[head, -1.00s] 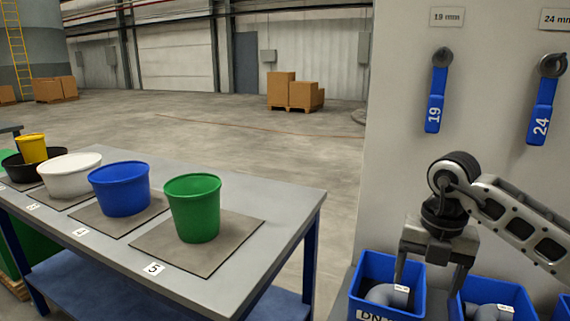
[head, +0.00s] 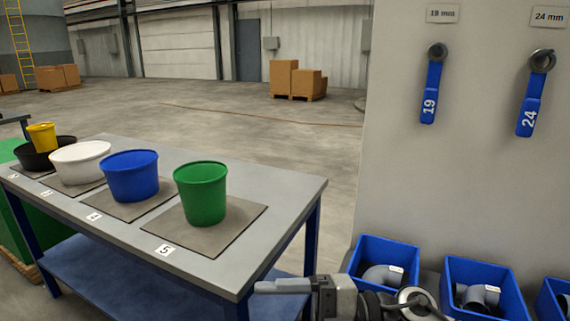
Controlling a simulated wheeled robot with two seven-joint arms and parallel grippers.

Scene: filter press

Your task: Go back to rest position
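My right gripper (head: 270,286) is low at the bottom of the head view, just beyond the front right corner of the table, its fingers pointing left. It is seen from the side, so the gap between its fingers does not show. I see nothing held at its tips. My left gripper is not in view.
The grey table (head: 262,193) carries a green bucket (head: 203,197), a blue bucket (head: 132,178), a white bowl (head: 80,164), a black pan (head: 40,158) and a yellow bucket (head: 42,137). Blue bins (head: 480,270) hold pipe fittings. Two blue wrenches (head: 430,92) hang on the wall.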

